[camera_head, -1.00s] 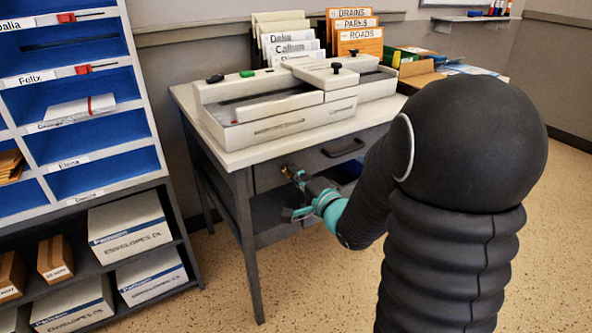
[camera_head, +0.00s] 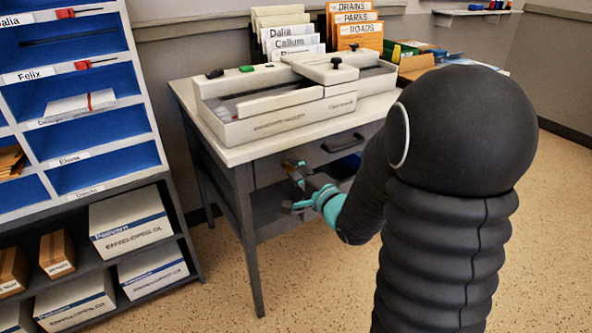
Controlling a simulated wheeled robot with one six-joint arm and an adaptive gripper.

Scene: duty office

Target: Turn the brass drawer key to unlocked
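The brass drawer key (camera_head: 287,164) is a tiny brass patch at the left of the desk's drawer front (camera_head: 318,158). Its angle is too small to read and my gripper partly covers it. My gripper (camera_head: 296,181), dark with teal parts, is at the drawer front. Its upper tip is at the key and seems to touch it. Another dark part sticks out lower left, below the key. I cannot tell whether the fingers are closed around the key. The drawer looks shut, with its dark handle (camera_head: 343,143) to the right of the key.
The desk (camera_head: 240,152) carries a pale sorting machine (camera_head: 270,112) and upright folders (camera_head: 355,38). A blue pigeonhole shelf (camera_head: 95,128) with boxes below stands at the left. Open floor (camera_head: 215,275) lies in front of the desk. My dark arm blocks the right side.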

